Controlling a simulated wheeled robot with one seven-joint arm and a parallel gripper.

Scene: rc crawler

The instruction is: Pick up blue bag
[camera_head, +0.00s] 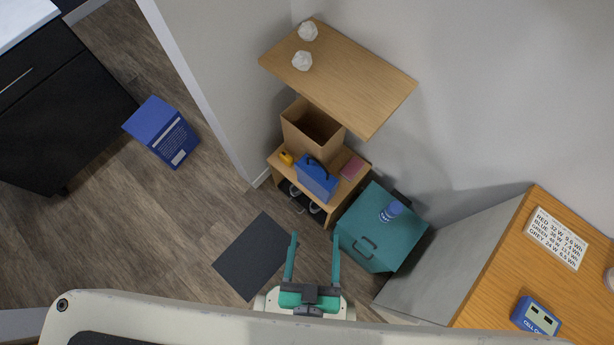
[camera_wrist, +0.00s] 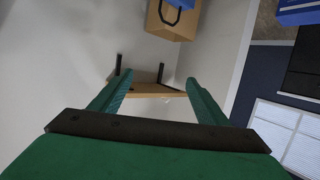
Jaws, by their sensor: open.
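The blue bag (camera_head: 317,180) stands on a small wooden bench (camera_head: 328,207), with a dark handle on its top. In the wrist view, a blue patch with a dark loop handle (camera_wrist: 170,17) at the top edge appears to be the bag, mostly out of frame. My gripper (camera_head: 315,237) is open and empty, with its two teal fingers apart. In the head view it appears just below the bag in the picture, apart from it. The wrist view shows both fingers (camera_wrist: 158,82) with nothing between them.
An open cardboard box (camera_head: 312,130) stands behind the bag, with a yellow item (camera_head: 286,158) and a pink item (camera_head: 353,168) beside it. A wooden wall shelf (camera_head: 340,80) juts out above. A teal cabinet (camera_head: 370,245) stands at right, and a dark mat (camera_head: 249,257) lies at left.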

